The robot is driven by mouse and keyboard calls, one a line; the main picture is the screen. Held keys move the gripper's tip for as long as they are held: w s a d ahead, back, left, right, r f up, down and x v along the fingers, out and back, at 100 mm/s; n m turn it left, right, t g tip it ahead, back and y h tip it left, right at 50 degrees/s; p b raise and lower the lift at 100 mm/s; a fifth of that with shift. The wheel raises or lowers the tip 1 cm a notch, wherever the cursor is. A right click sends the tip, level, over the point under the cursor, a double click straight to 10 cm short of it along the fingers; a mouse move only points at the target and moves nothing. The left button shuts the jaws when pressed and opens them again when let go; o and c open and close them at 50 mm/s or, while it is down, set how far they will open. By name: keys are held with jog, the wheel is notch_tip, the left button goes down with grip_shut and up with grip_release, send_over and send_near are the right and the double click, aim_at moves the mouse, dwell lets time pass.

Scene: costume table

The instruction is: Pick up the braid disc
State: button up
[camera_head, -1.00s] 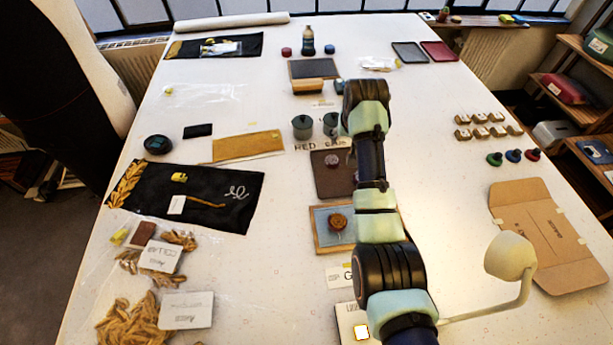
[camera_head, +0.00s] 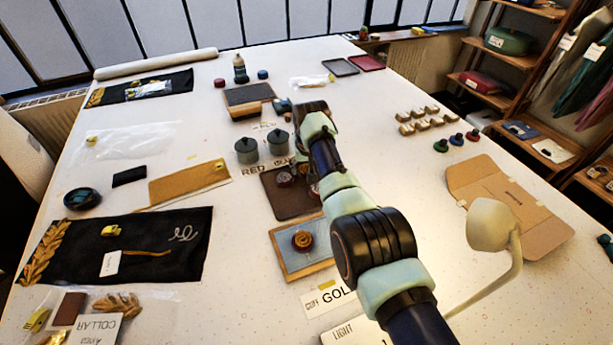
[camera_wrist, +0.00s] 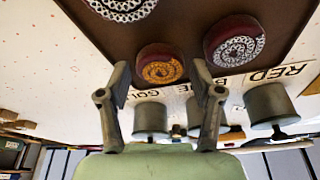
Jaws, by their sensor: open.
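In the wrist view my gripper (camera_wrist: 160,78) is open and empty. Its two fingers stand either side of a small dark red disc with a gold braid pattern (camera_wrist: 160,65), which appears beyond the fingertips; the gap is hard to judge. A red disc with a white pattern (camera_wrist: 234,42) and a black-and-white patterned disc (camera_wrist: 122,6) share its dark brown tray. In the head view, this brown tray (camera_head: 290,208) is partly behind my arm. A brown-gold coiled disc (camera_head: 302,241) lies on a blue board (camera_head: 288,262) nearer. Which one is the braid disc is unclear.
Lidded grey pots (camera_head: 247,151) stand just beyond the brown tray, and in the wrist view a pot (camera_wrist: 152,119) is close to the fingers. A RED, BLUE, GOLD label strip (camera_wrist: 225,80) lies between. A lamp (camera_head: 492,225) stands at right.

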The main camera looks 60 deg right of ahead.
aim_at(307, 170)
jog(key=shift+f, duration=0.2)
jog(key=c, duration=0.7)
notch_tip(307, 170, up, 20)
jog(key=p, duration=0.5)
jog(key=shift+p, duration=0.35)
